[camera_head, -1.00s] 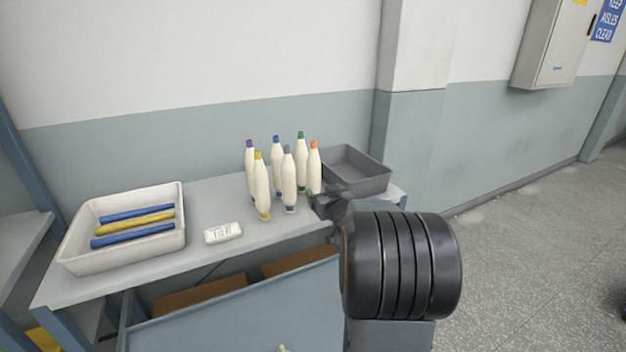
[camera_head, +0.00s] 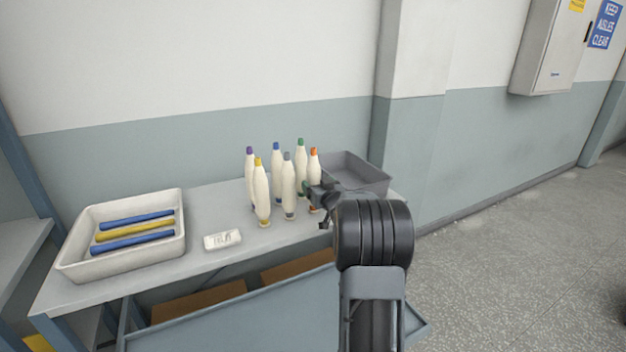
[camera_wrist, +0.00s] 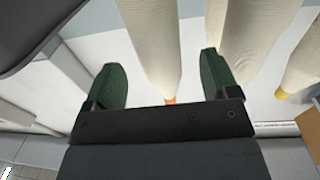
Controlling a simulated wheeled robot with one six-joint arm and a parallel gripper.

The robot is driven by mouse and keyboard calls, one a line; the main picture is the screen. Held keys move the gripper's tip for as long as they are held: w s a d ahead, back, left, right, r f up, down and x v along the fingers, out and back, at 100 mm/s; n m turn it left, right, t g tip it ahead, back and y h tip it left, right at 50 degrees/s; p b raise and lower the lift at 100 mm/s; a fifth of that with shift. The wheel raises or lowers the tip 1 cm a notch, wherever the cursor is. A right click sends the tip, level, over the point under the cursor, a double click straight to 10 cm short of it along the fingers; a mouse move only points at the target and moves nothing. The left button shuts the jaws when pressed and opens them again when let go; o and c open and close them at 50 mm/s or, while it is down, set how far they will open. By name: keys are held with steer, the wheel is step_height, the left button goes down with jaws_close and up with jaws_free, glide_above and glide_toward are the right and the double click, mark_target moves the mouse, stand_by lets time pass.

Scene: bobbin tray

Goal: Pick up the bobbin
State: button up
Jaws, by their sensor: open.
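Several cream bobbins with coloured tips stand upright in a group on the bench. The orange-tipped bobbin (camera_head: 314,166) is at the right of the group, with my gripper (camera_head: 313,190) at its lower part. In the wrist view my gripper (camera_wrist: 162,68) is open, its two green fingers apart. A bobbin with an orange end (camera_wrist: 152,35) lies between the fingers in that view; contact cannot be told. A second bobbin (camera_wrist: 243,35) is close by the right finger, and one with a yellow end (camera_wrist: 303,65) is farther right. The yellow-tipped bobbin (camera_head: 261,190) stands at the front left of the group.
A grey empty tray (camera_head: 372,184) sits behind and right of my gripper. A white tray (camera_head: 75,262) with blue and yellow rods is at the left. A small white labelled block (camera_head: 222,239) lies on the bench (camera_head: 205,215), with bare surface around it.

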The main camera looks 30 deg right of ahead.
mark_target(316, 182)
steer(key=shift+w+d+p, duration=0.2)
steer(key=shift+w+d, duration=0.1)
steer(key=shift+w, duration=0.8)
steer(key=shift+w+d+p, duration=0.15)
steer(key=shift+w+d, duration=0.1)
steer(key=shift+w, duration=0.8)
steer(key=shift+c, duration=0.2)
steer(key=shift+r, duration=0.1)
steer(key=c, duration=1)
